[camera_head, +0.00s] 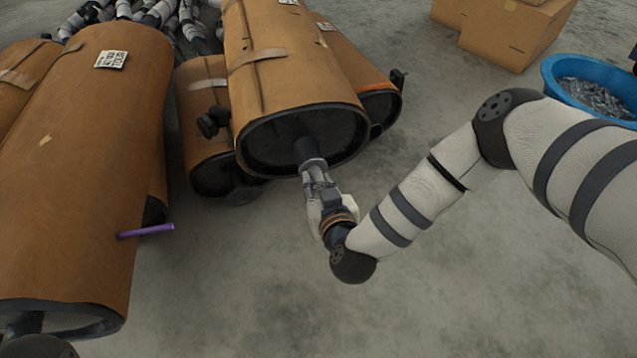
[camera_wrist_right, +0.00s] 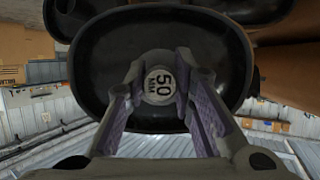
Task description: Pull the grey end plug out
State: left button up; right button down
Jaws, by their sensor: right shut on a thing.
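The grey end plug (camera_wrist_right: 160,86), a round cap marked "50 MM", sits on the end of a muffler's dark stub pipe. In the head view the plug (camera_head: 313,163) shows only as a small light rim at the pipe end. Its muffler (camera_head: 290,75) is wrapped in brown card with a dark end face (camera_head: 345,128). My right gripper (camera_head: 317,182) is shut on the plug, and in the right wrist view its fingers (camera_wrist_right: 163,95) grip it from both sides. My left gripper is not in view.
Other wrapped mufflers lie around it, including a large one (camera_head: 90,160) at the left. A purple rod (camera_head: 147,231) sticks out beside that one. Cardboard boxes (camera_head: 510,35) and a blue tub (camera_head: 553,82) of metal pieces stand at upper right. Floor in front is clear.

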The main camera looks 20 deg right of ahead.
jog(key=s+a+p, duration=0.1)
jog(key=s+p, duration=0.2)
jog(key=s, duration=0.4)
jog(key=shift+p, duration=0.3)
dwell(0.5)
dwell(0.4)
